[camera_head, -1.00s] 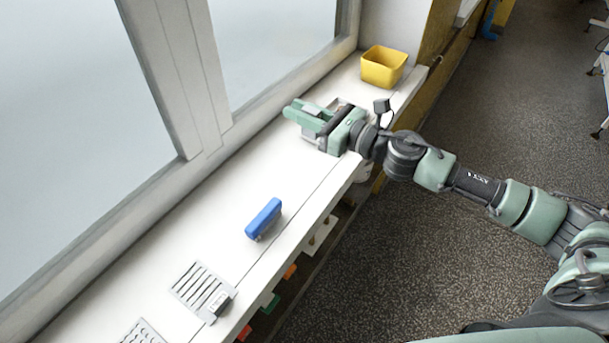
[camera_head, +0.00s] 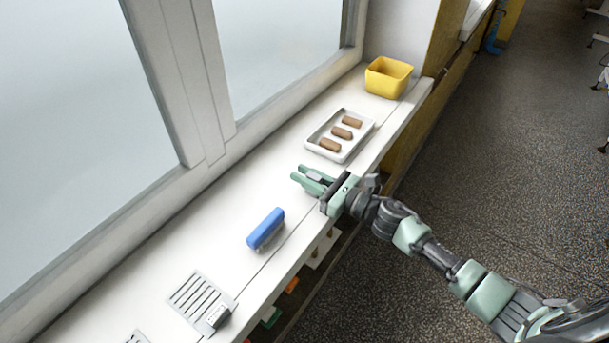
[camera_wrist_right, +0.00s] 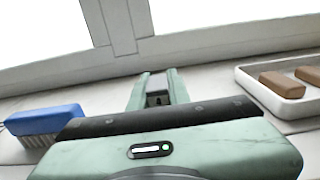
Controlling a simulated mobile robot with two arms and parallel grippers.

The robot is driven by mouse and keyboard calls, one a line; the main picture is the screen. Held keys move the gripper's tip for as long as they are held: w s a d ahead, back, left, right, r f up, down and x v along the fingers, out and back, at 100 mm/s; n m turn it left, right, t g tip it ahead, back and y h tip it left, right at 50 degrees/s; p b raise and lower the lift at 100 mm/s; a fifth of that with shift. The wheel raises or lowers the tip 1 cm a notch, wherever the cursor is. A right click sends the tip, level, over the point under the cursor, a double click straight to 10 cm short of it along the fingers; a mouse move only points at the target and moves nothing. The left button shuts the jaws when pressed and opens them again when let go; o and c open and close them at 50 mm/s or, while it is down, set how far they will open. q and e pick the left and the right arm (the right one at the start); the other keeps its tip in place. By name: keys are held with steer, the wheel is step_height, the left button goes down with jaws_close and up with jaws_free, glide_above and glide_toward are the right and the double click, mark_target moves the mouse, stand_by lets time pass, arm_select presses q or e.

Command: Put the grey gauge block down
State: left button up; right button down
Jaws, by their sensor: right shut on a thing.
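My right gripper (camera_head: 306,180) is over the white sill, between the blue brush and the white tray. In the right wrist view its two green fingers (camera_wrist_right: 157,90) point away from me. They are shut on a small grey block (camera_wrist_right: 157,83), the grey gauge block, of which only part shows between them. In the head view the fingers mostly hide the block. I cannot tell whether the block touches the sill. My left gripper is in neither view.
A blue brush (camera_head: 266,228) lies on the sill (camera_head: 215,225) nearer me. Beyond the gripper, a white tray (camera_head: 313,147) holds three brown bars, with a yellow bin (camera_head: 388,78) behind it. A slotted grey plate (camera_head: 195,291) lies nearer. The window runs along the left.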

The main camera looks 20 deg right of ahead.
steer(key=shift+f, duration=0.15)
steer(key=c, duration=1.3)
jaws_free()
steer(key=shift+r, duration=0.35)
steer(key=shift+b+v, duration=1.45)
steer(key=shift+v, duration=4.55)
steer(key=shift+f, duration=0.15)
